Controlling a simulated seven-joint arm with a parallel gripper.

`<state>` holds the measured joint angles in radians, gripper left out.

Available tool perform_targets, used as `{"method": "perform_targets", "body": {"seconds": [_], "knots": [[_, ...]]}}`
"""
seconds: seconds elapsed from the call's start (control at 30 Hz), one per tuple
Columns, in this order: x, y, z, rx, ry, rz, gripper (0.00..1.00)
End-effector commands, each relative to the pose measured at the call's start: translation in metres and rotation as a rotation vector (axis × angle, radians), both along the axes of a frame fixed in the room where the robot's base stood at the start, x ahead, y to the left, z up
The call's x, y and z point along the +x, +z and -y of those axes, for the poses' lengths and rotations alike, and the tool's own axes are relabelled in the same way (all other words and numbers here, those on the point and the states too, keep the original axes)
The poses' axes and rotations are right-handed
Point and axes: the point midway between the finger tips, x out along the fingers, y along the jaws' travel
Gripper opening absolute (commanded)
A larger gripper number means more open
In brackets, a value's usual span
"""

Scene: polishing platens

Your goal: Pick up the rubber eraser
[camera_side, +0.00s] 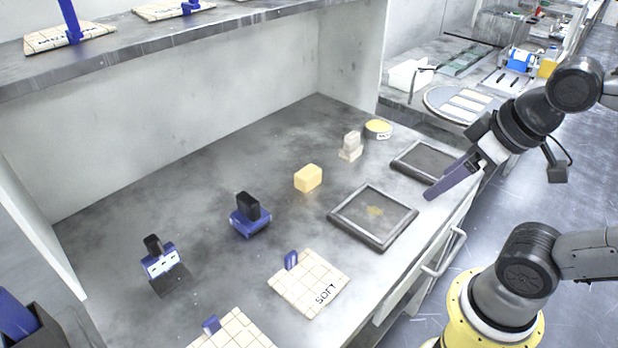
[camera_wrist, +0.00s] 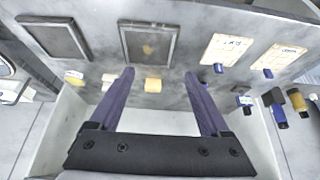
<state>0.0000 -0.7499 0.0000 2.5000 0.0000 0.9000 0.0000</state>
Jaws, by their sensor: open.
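A tan-yellow block (camera_side: 308,178) stands on the grey bench and looks like the rubber eraser, though I cannot be sure. It also shows in the wrist view (camera_wrist: 153,85), framed between my fingers but apart from them. A pale grey stepped block (camera_side: 350,147) stands behind it to the right; in the wrist view that block (camera_wrist: 109,80) is left of my left finger. My gripper (camera_side: 430,194) is over the bench's front right edge, by the dark trays.
Two dark framed trays (camera_side: 348,231) (camera_side: 397,168) lie near the front edge. A round yellow tin (camera_side: 378,126) stands at the back right. A blue-and-black tool (camera_side: 250,222), another tool (camera_side: 160,262) and tiled pads (camera_side: 300,292) lie left. A shelf (camera_side: 150,38) overhangs the back.

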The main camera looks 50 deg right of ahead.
Motion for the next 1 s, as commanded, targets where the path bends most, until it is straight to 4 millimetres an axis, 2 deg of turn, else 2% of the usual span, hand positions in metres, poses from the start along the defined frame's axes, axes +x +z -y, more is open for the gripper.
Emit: {"method": "perform_targets", "body": {"seconds": [0.33,0.47,0.57,0.67,0.77,0.9,1.0], "knots": [[0.000,0.000,0.000,-0.015,0.028,-0.001,0.85],[-0.003,0.002,0.000,-0.083,0.157,-0.014,0.85],[0.005,0.022,0.000,-0.168,0.312,0.004,0.85],[0.023,0.045,0.000,-0.257,0.483,-0.005,0.85],[0.049,0.067,0.001,-0.343,0.664,-0.033,0.85],[0.099,0.088,0.002,-0.442,0.928,-0.091,0.85],[0.137,0.094,0.004,-0.490,1.094,-0.132,0.85]]}}
